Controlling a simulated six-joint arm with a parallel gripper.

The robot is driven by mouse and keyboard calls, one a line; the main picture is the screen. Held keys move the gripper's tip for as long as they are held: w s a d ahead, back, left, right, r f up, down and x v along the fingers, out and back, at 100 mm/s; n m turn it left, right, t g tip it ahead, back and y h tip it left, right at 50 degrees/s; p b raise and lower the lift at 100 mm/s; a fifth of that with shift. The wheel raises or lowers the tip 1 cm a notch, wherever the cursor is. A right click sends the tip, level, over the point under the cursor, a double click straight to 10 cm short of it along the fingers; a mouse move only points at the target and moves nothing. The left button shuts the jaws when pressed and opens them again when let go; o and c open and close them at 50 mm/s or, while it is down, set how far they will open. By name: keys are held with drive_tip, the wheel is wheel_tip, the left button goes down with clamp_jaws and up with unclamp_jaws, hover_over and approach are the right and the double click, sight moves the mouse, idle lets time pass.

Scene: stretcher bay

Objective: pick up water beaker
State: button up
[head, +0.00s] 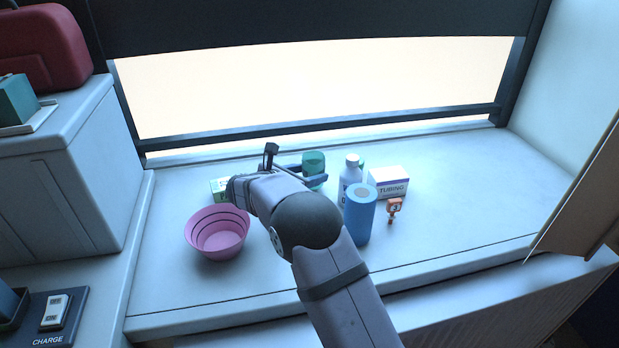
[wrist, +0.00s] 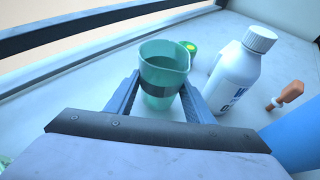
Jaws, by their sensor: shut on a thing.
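The water beaker is a translucent green cup with a dark band around its middle and a pouring lip. In the head view the beaker (head: 314,163) is near the back of the counter, below the window. In the wrist view the beaker (wrist: 165,66) stands upright between the two fingers. My gripper (wrist: 162,92) is shut on the beaker, with one finger on each side at about the height of the band. In the head view my gripper (head: 300,175) is partly hidden by my arm. I cannot tell whether the beaker's base touches the counter.
A pink bowl (head: 217,233) and a green-white box (head: 220,188) are to the left. The counter's right side (head: 470,190) is clear.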

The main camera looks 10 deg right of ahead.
wheel_tip(320, 180, up, 8)
idle(0.8)
drive_tip(key=shift+r, duration=0.15)
